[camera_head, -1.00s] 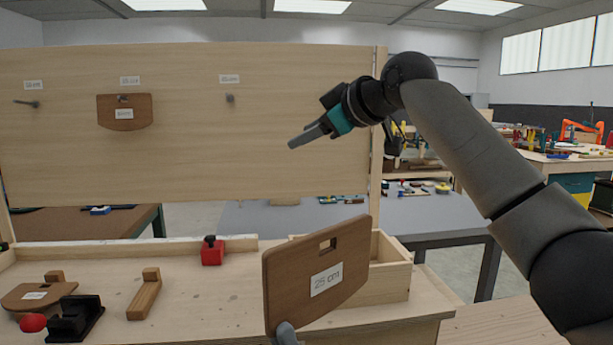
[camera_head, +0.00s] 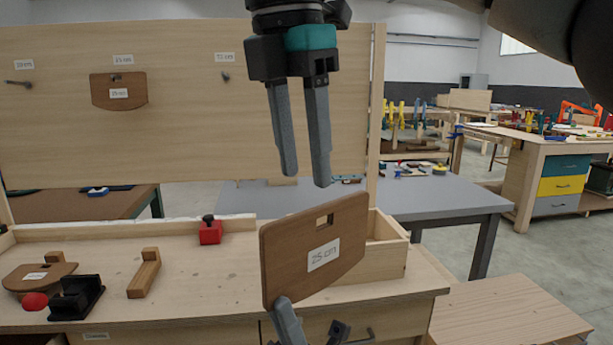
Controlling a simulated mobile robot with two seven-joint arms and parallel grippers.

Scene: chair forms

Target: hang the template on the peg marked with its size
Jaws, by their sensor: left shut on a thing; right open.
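A brown wooden template (camera_head: 290,262) with a small square slot and a label reading 25 cm is held tilted above the bench front. My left gripper (camera_head: 284,308) is shut on its lower left corner. My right gripper (camera_head: 306,178) is open and empty, pointing down just above the template. The upright board (camera_head: 190,140) carries a left peg (camera_head: 18,84), a right bare peg (camera_head: 226,77) and a middle peg bearing another brown template (camera_head: 105,92). The labels above the pegs are too small to read surely.
The bench (camera_head: 200,285) holds another template (camera_head: 25,280), a black block (camera_head: 75,300), a red knob (camera_head: 35,301), a wooden piece (camera_head: 144,272) and a red clamp (camera_head: 210,232). An open wooden box (camera_head: 385,262) stands behind the held template. A grey table (camera_head: 430,203) is farther back.

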